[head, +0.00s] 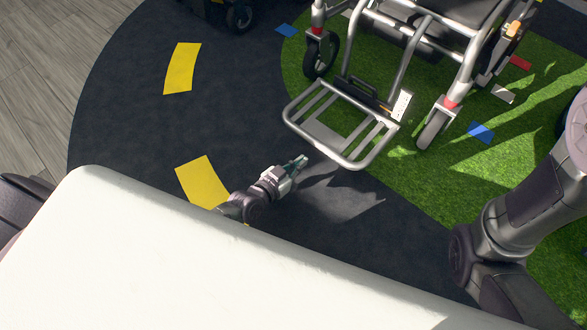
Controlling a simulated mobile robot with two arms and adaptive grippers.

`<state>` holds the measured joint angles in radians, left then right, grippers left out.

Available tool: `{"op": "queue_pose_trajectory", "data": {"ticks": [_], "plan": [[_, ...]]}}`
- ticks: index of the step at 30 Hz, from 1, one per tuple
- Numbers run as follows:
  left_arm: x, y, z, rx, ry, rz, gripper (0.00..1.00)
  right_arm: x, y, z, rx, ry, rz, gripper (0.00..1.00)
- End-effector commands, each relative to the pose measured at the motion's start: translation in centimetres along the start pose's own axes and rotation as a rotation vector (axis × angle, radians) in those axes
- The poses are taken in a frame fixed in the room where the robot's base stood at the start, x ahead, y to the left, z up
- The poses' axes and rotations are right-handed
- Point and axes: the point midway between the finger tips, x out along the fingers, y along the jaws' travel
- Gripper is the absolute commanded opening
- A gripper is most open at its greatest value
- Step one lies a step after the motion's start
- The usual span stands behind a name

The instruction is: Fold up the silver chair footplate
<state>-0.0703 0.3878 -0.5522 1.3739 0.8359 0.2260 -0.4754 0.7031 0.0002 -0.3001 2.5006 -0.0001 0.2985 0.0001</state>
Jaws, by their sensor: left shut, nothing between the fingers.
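The silver chair (397,45) stands at the upper middle right of the head view. Its footplate (318,127) is a silver tube frame with slats, folded down and sticking out toward me, low over the floor. My left gripper (301,160) is shut and empty. In the picture it is just left of and below the footplate's near edge, with a small gap between them; whether it is level with the tube I cannot tell. My right arm (510,225) comes in at the right, but its gripper is out of the picture.
My white body covers the lower part of the view. The chair's front wheels (434,128) stand on green turf (400,165). The dark floor (130,120) with yellow marks (182,68) is clear at the left. Another dark wheeled thing (238,17) is at the top left.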

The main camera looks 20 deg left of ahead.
Motion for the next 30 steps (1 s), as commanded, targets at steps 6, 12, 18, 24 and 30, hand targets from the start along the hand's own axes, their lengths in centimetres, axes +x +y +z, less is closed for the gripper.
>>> {"op": "queue_pose_trajectory", "data": {"ticks": [6,12,18,24,30], "plan": [[2.2,0.0,1.1,0.000,0.001,-0.001,0.00,-2.1,-0.4,-0.7,0.000,-0.001,0.001,0.47],[4.1,-0.1,0.5,0.000,0.002,-0.001,0.00,-2.3,-0.5,-0.8,0.000,-0.001,0.001,0.47],[6.0,0.0,0.0,0.000,0.001,-0.001,0.00,-2.7,-0.6,-0.9,0.001,-0.001,0.000,0.47],[7.8,0.0,-0.4,0.000,0.001,0.000,0.00,-3.2,-0.7,-1.1,0.001,-0.001,0.000,0.47],[8.9,0.0,-0.7,0.000,0.000,0.000,0.00,-3.4,-0.7,-1.2,0.001,-0.001,0.000,0.47]]}}
